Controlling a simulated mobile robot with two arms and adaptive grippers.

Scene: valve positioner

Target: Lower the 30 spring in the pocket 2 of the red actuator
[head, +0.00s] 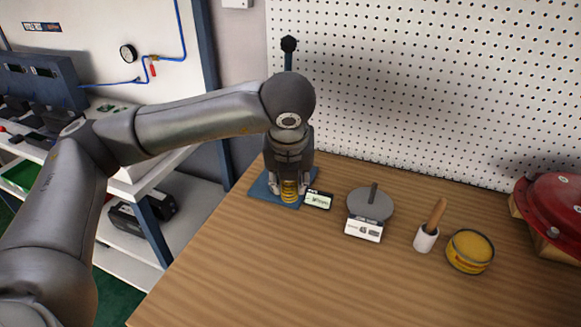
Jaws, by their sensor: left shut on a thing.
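My left gripper (289,187) points down at the back left of the wooden table and is shut on a yellow coil spring (290,192). The spring is upright, over or on the blue base plate of a stand; I cannot tell whether it touches the plate. No number is readable on it. The red actuator (555,203) is at the right edge, partly cut off by the frame, far from my left gripper. Its pockets cannot be made out. My right gripper is not in view.
The stand's blue base (262,190) has a small display (318,200) beside it. The front of the table (300,280) is clear. A pegboard (430,80) stands behind.

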